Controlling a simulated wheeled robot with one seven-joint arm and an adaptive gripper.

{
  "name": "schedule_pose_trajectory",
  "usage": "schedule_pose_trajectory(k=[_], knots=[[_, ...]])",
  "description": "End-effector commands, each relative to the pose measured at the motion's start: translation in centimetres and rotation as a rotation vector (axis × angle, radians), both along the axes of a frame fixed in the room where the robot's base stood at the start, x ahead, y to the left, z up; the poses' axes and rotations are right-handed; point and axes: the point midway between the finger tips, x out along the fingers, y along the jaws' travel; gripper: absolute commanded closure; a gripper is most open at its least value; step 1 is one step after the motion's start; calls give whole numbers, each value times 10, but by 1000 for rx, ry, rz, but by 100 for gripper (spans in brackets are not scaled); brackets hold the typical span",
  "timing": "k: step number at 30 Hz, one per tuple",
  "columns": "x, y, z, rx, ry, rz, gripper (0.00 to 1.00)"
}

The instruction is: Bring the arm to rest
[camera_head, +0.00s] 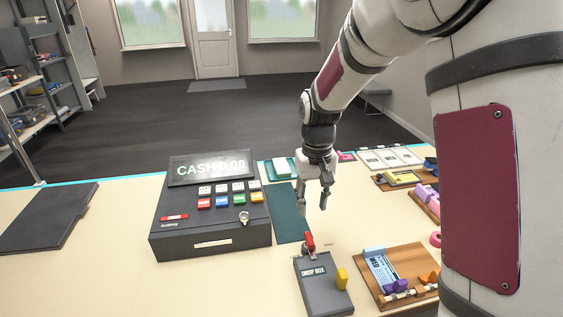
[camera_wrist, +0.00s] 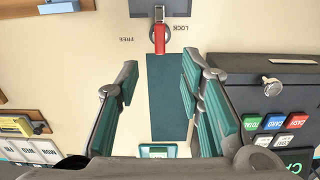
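My gripper (camera_head: 312,200) hangs from the raised arm above the counter, fingers pointing down. In the wrist view its two green-padded fingers (camera_wrist: 162,95) stand wide apart with nothing between them. The fingertips are above the dark green mat (camera_head: 288,213) and close behind the red lever (camera_head: 309,241) on the grey box (camera_head: 324,287). In the wrist view the red lever (camera_wrist: 160,38) sits between the words FREE and LOCK, apart from the fingers.
A dark cash register (camera_head: 210,217) stands left of the gripper. A wooden tray (camera_head: 366,287) with a card and small items lies at front right, with further trays and cards behind it. A dark flat panel (camera_head: 48,217) lies at far left. The counter between panel and register is clear.

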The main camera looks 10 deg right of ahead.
Motion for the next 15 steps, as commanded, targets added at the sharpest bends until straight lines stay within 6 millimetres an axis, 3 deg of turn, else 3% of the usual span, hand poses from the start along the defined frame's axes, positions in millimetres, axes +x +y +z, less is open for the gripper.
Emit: schedule_pose_trajectory(k=[4, 7, 15], knots=[[-7, 0, 18, 1, -26, 1, 65], [-22, 0, 45, 2, -64, 2, 65], [-84, -1, 119, 3, -196, 6, 65]])
